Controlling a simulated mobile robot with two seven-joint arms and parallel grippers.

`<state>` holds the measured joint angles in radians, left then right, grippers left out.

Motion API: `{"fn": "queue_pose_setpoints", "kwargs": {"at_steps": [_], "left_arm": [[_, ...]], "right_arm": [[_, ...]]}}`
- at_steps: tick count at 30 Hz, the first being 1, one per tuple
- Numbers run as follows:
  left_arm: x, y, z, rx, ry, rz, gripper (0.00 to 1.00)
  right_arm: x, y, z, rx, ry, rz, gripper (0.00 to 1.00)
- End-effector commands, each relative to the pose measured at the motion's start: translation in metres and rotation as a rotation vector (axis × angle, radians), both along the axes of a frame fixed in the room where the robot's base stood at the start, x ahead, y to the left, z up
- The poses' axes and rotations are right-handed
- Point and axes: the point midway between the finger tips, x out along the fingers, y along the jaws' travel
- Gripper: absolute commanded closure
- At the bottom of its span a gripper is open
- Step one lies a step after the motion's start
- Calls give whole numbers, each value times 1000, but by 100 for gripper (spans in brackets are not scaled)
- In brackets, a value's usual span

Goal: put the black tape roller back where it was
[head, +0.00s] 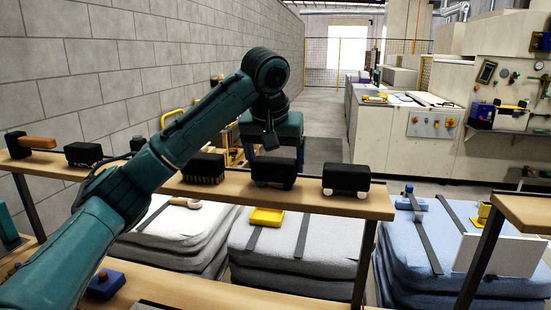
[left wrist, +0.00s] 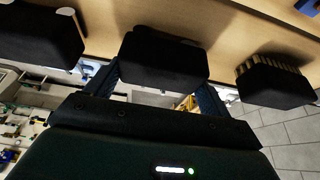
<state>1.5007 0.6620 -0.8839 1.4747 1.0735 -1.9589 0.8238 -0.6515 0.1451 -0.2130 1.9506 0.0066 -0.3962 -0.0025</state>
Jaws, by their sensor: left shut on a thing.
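Several similar black blocks stand in a row on a narrow wooden shelf (head: 235,192). My left gripper (head: 270,142) is shut on a black block with small dark feet or wheels, apparently the black tape roller (head: 273,172). In the left wrist view the roller (left wrist: 163,58) sits between the two fingers (left wrist: 162,75). It is upright at the shelf top; I cannot tell whether it touches the board. A black brush with bristles (head: 204,168) is on its left in the head view, and a black block with white wheels (head: 346,179) on its right. My right gripper is not in view.
Farther left on the shelf are a black block (head: 84,154) and one with a wooden handle (head: 38,142). Another shelf (head: 525,212) stands at right, past a gap. A block wall runs behind at left.

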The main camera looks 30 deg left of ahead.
Motion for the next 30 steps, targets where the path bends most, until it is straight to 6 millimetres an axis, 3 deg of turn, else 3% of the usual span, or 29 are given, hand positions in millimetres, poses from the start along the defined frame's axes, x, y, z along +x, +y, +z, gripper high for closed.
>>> {"fn": "queue_pose_setpoints", "kwargs": {"at_steps": [9,10,16,26,30], "left_arm": [[0,0,-2,-1,0,-1,45],[0,0,-3,0,1,-1,18],[0,0,-2,0,0,-1,1],[-1,-1,2,0,-1,-1,0],[-8,-3,20,-1,-4,-3,0]], "right_arm": [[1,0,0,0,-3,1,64],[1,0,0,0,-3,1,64],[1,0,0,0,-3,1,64],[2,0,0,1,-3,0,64],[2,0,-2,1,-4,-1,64]]}}
